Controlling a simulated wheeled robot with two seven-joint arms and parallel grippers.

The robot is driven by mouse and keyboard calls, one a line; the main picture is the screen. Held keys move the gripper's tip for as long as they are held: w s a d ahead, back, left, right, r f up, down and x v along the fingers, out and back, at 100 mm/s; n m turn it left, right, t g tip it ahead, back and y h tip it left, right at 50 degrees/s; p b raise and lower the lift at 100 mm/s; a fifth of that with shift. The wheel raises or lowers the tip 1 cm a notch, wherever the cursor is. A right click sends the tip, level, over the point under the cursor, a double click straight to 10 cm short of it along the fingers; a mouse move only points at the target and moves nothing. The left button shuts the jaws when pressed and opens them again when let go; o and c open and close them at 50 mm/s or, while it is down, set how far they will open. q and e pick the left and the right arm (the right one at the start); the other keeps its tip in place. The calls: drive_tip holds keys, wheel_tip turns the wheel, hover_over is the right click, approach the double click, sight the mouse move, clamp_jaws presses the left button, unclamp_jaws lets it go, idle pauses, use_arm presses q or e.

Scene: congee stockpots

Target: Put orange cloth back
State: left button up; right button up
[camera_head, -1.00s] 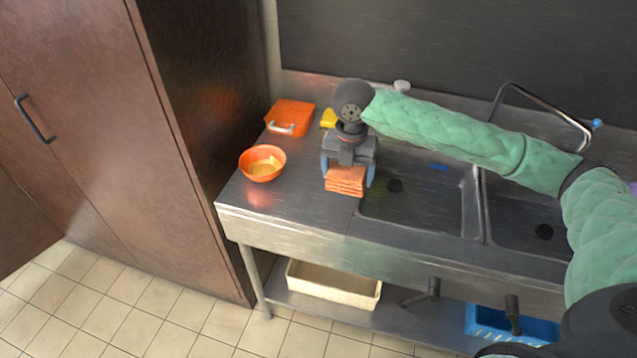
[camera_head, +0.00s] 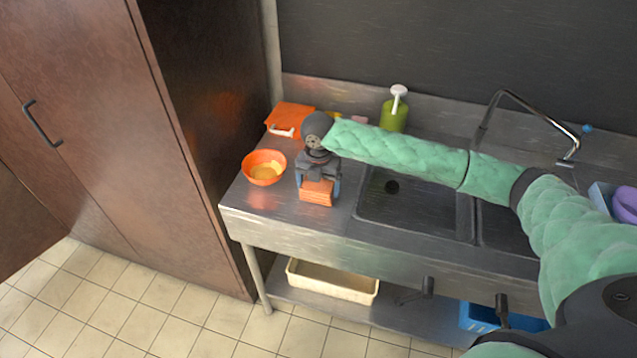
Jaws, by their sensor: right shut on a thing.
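My right gripper (camera_head: 317,187) reaches in from the right and points down over the left part of the steel counter (camera_head: 270,219). It is shut on the folded orange cloth (camera_head: 316,194), which sits between its blue-tipped fingers. I cannot tell whether the cloth touches the counter. The cloth is right of the orange bowl (camera_head: 264,168) and left of the sink basin. My left gripper is not in view.
An orange box (camera_head: 290,117) with a light handle stands at the back left. A green pump bottle (camera_head: 395,112) stands behind the sink (camera_head: 410,205). A purple bowl (camera_head: 626,204) is at the far right. A brown cabinet (camera_head: 95,130) borders the counter's left side.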

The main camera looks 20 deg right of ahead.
sight(319, 185)
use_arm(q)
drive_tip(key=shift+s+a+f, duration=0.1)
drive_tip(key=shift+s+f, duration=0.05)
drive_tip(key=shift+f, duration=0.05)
use_arm(e)
drive_tip(key=shift+f, duration=0.25)
drive_tip(key=o, duration=0.7)
drive_tip(key=shift+r, duration=0.25)
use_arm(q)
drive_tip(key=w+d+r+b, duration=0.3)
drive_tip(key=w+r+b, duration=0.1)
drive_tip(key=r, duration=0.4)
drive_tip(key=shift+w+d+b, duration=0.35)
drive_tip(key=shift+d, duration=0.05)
use_arm(e)
wheel_tip(319, 185, up, 12)
drive_tip(key=shift+f, duration=0.25)
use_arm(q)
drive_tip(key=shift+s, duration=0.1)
use_arm(e)
drive_tip(key=shift+f, duration=0.1)
